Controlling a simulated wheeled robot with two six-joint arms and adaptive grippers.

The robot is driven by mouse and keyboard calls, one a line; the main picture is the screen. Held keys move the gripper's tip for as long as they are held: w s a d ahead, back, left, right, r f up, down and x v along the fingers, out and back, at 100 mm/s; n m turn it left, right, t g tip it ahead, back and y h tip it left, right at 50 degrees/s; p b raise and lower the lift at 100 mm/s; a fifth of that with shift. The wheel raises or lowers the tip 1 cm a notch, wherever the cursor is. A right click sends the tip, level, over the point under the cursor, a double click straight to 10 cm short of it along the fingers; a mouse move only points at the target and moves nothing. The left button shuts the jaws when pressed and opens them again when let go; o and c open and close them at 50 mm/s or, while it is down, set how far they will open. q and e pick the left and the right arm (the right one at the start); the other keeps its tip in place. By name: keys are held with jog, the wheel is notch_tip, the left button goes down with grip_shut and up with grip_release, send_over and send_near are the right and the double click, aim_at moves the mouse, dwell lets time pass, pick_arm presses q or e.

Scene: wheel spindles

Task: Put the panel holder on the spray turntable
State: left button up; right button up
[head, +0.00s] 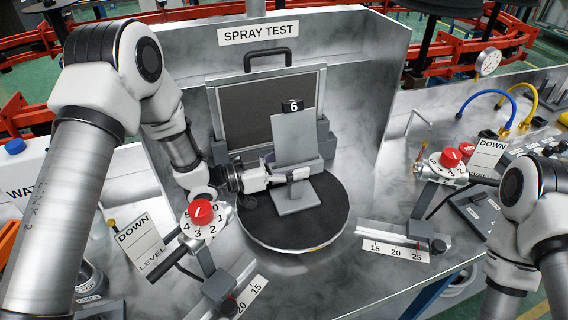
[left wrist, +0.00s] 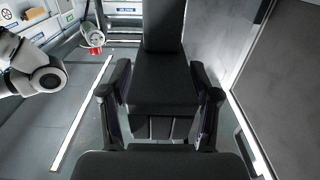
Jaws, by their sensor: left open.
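The panel holder (head: 293,140) is a grey upright plate with a flat foot and a black tag marked 6 on top. It stands upright with its foot on the dark round spray turntable (head: 325,218), near the middle. My left gripper (head: 297,175) reaches in from the left at the lower part of the plate, its fingers open. In the left wrist view the two open fingers (left wrist: 160,88) are on either side of a dark part, apparently the holder; whether they touch it is unclear. My right gripper is out of view.
A grey spray booth with a SPRAY TEST sign (head: 258,34) walls the turntable behind and on the right. Red dials (head: 201,210) and (head: 451,157) and scale strips (head: 395,251) flank the turntable. The bench in front of it is clear.

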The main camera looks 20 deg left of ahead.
pick_arm(q)
jog(key=b+v, duration=0.1)
jog(key=v, duration=1.1)
jog(key=shift+b, duration=0.3)
